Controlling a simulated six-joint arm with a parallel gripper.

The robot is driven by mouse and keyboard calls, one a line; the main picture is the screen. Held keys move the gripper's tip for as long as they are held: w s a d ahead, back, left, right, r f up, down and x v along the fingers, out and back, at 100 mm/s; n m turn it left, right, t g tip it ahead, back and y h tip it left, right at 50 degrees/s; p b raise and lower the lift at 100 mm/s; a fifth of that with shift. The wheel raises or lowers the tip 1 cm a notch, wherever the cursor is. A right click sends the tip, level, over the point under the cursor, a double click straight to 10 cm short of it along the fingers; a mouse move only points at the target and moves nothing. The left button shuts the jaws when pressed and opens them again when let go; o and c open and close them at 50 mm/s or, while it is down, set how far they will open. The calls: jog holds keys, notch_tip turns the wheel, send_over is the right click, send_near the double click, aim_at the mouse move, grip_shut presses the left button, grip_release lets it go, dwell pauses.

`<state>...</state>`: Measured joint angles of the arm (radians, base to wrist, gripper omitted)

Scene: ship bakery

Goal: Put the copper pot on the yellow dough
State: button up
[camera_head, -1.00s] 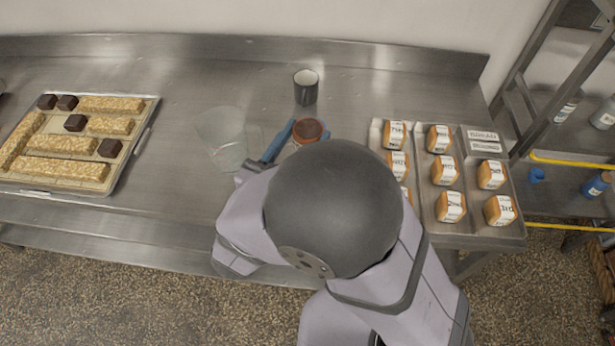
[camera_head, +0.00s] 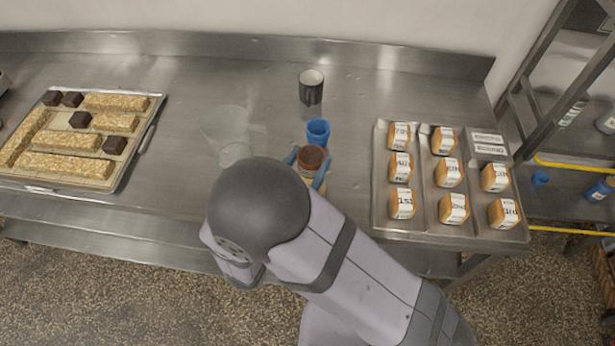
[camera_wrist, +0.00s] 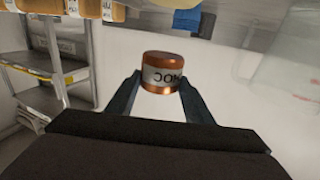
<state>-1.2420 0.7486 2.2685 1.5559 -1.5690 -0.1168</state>
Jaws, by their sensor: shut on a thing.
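The small copper pot (camera_head: 311,158), with a pale label, is between the two fingers of my gripper (camera_head: 306,166). My gripper is shut on it, and the wrist view shows the pot (camera_wrist: 161,73) with a finger at each side and dark letters on its label. That view is upside down, and the pot is held clear of the metal table there. A small yellow patch (camera_wrist: 187,18), which looks like the yellow dough, shows beyond the pot at the table.
A blue cup (camera_head: 318,132) stands just behind the pot, and a dark mug (camera_head: 311,88) farther back. A clear container (camera_head: 228,124) is to the left. A tray of bars (camera_head: 130,172) lies far left, and a tray of labelled loaves (camera_head: 428,222) right.

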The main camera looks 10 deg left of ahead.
jog(key=shift+f, duration=0.75)
jog(key=shift+f, duration=0.1)
jog(key=shift+f, duration=2)
jog(key=shift+f, duration=0.1)
jog(key=o, duration=1.2)
jog(key=shift+c, duration=0.2)
jog(key=b+v, duration=0.2)
jog(key=v, duration=1)
jog(key=shift+b, duration=0.35)
